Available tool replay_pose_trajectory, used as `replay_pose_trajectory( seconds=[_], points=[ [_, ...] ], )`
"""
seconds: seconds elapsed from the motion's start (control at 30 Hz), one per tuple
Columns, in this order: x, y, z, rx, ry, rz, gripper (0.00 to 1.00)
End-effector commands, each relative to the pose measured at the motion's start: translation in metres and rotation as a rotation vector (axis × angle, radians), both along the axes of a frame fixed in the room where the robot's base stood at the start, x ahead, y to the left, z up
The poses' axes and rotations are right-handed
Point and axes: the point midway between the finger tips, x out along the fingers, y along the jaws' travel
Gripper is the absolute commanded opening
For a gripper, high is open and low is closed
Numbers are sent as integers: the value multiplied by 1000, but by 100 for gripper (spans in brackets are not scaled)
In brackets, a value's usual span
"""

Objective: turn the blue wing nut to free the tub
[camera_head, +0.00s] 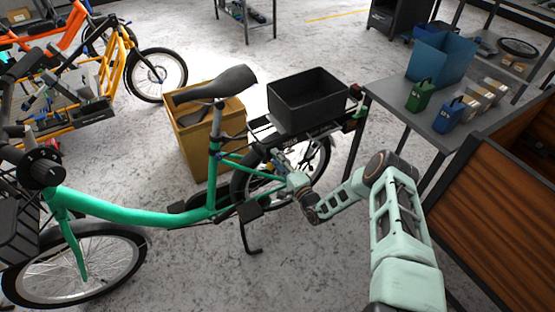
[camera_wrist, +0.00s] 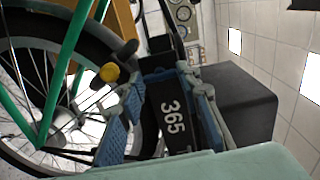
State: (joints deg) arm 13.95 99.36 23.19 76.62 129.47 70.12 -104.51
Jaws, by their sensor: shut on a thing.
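The black tub (camera_head: 308,98) sits upright on the rear rack of the green cargo bike (camera_head: 130,204); in the wrist view its dark side (camera_wrist: 240,102) is at the right. My gripper (camera_head: 276,174) reaches in from the right, below the rack beside the rear wheel. In the wrist view, its blue-padded fingers (camera_wrist: 160,84) stand on either side of a black plate (camera_wrist: 166,108) marked 365. The gripper is shut on a small part there, which I take for the blue wing nut.
The spoked rear wheel (camera_wrist: 40,95) and green frame tubes are near my gripper. A grey table (camera_head: 425,118) with green and blue containers stands at the right. A wooden box (camera_head: 190,143) stands behind the bike.

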Motion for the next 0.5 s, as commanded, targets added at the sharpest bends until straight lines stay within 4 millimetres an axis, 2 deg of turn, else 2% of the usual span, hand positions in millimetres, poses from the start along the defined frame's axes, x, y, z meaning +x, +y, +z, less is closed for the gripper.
replay_pose_trajectory(
  seconds=[0.27,0.3,0.43,0.5],
  points=[
    [0,0,-1,-2,0,0,7],
    [0,0,-1,-2,0,0,35],
    [0,0,0,-2,0,0,49],
    [0,0,0,-1,0,0,49]
  ],
)
